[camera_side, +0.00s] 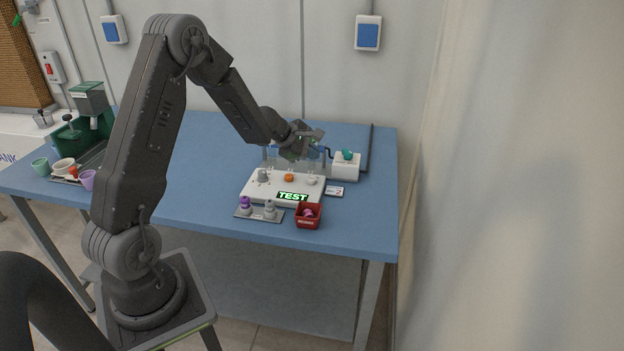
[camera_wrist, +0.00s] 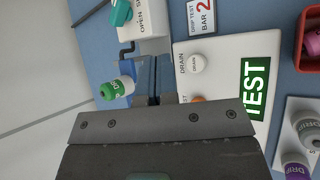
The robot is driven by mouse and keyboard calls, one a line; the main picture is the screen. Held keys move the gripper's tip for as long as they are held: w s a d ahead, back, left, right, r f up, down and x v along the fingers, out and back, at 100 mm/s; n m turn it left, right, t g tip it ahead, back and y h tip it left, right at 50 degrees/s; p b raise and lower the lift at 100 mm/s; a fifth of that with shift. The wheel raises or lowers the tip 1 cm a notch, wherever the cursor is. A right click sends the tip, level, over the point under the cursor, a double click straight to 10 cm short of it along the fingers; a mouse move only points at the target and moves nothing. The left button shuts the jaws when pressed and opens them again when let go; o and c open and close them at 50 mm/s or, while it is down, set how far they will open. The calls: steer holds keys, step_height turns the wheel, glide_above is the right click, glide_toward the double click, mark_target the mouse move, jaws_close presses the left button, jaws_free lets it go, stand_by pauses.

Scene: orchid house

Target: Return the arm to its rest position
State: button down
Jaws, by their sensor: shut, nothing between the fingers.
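My gripper (camera_side: 303,143) hangs over the back of the white TEST panel (camera_side: 258,190), at the end of my arm reaching over the blue table. In the wrist view its fingers (camera_wrist: 153,78) are together, with nothing held between them. The panel in the wrist view (camera_wrist: 222,60) lies to the right of the fingers, with a round DRAIN button and a green TEST sign. An orange button (camera_side: 289,177) is on the panel, partly hidden by my gripper in the wrist view. The gap between fingertips and panel is hard to judge.
A white box with a teal knob (camera_side: 347,155) stands right of my gripper. A red bin (camera_side: 308,222) with a pink item and a tray of small bottles (camera_side: 246,215) sit in front. A green-lidded bottle (camera_wrist: 112,89) is near the fingers. The table's middle-left (camera_side: 205,160) is clear.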

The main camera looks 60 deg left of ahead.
steer(key=s+d+r+m+g+h, duration=0.1)
steer(key=s+d+r+m+h, duration=0.15)
steer(key=d+r+m, duration=0.55)
steer(key=s+d+r+m+h, duration=0.1)
steer(key=s+d+r+m, duration=0.25)
steer(key=d+r, duration=0.55)
steer(key=s+d+m+g, duration=0.2)
steer(key=s+d+m, duration=0.6)
steer(key=s+d, duration=0.15)
steer(key=s+a+m+y, duration=0.1)
steer(key=s+m+y, duration=0.4)
steer(key=s, duration=0.7)
steer(key=shift+s+m, duration=0.15)
steer(key=shift+m, duration=0.2)
steer(key=shift+a, duration=0.1)
